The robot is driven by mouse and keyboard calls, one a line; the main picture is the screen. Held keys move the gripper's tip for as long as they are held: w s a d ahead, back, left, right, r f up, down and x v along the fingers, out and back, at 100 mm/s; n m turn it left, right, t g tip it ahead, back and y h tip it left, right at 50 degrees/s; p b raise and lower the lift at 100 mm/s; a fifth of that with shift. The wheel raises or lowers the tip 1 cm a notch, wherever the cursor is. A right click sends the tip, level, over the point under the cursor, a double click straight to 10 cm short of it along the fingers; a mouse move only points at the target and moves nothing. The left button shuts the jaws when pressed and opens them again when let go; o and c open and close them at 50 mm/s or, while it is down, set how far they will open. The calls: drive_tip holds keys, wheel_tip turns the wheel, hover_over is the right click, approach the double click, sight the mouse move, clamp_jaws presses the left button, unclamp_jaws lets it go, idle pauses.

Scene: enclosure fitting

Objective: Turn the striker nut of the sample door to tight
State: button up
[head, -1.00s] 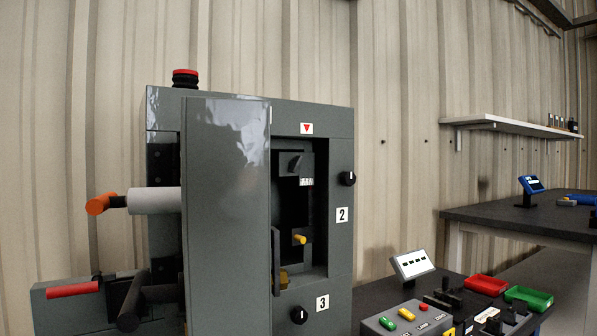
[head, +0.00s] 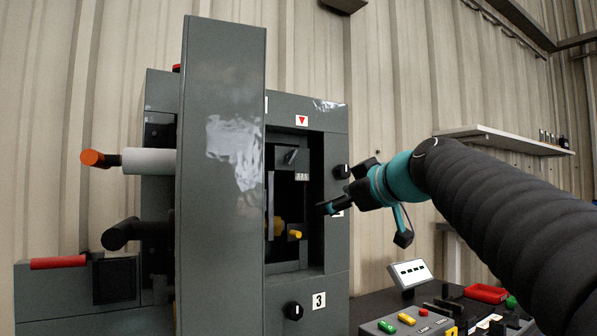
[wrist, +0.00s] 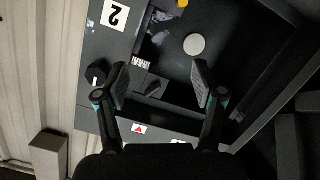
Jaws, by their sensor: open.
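The grey enclosure (head: 320,120) stands in the head view with its tall sample door (head: 222,150) swung open toward me. A brass-coloured piece (head: 278,228) shows by the door's inner edge, beside a dark upright bar; I cannot tell for certain whether it is the striker nut. A yellow peg (head: 295,235) sticks out in the opening and shows at the top edge in the wrist view (wrist: 182,3). My gripper (wrist: 161,82) is open and empty, in front of the opening's right side. In the head view, my gripper (head: 364,222) partly covers the "2" label.
Black knobs sit on the frame at the upper right (head: 341,172) and below (head: 293,311). An orange-ended handle (head: 92,158) and a red lever (head: 58,263) stick out at the left. A bench with a tilted display (head: 410,272) and a red tray (head: 486,293) stands at the right.

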sight(293, 157)
wheel_tip(293, 157, up, 9)
drive_tip(key=s+a+n+t+y, duration=0.1)
drive_tip(key=s+n+t+y, duration=0.15)
drive_tip(key=n, duration=0.35)
drive_tip(key=shift+n+g+h, duration=0.25)
drive_tip(key=shift+n+g, duration=0.2)
drive_tip(key=shift+n, duration=0.25)
drive_tip(key=p+x, duration=0.4)
drive_tip(key=x, duration=1)
drive_tip(key=shift+a+f, duration=0.1)
drive_tip(key=shift+a, duration=0.05)
drive_tip(key=c, duration=1.1)
